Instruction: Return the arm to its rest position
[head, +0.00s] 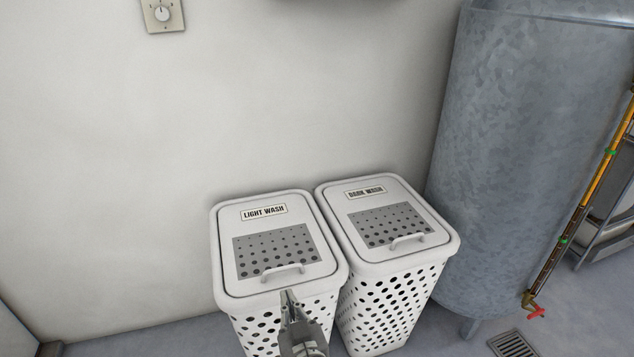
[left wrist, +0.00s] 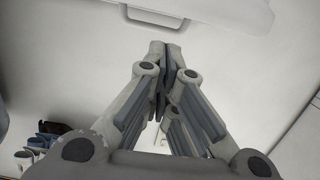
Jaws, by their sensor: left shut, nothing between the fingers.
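My left gripper (head: 288,296) is in front of the white "LIGHT WASH" hamper (head: 264,328), just below its lid handle (head: 283,272). Its fingers are closed together and empty; the left wrist view also shows the gripper (left wrist: 166,48) with its fingertips meeting. A pale handle (left wrist: 155,18) lies beyond the fingertips there. The hamper's lid (head: 250,224) is down. The gripper hides part of the hamper's front. I cannot tell whether the fingertips touch the hamper. My right gripper is not in view.
A second white hamper, labelled "DARK WASH" (head: 390,300), stands close on the right with its lid down. A large grey metal tank (head: 530,150) stands beyond it, with a pipe and red valve handle (head: 536,313). A floor drain (head: 511,344) lies at the lower right.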

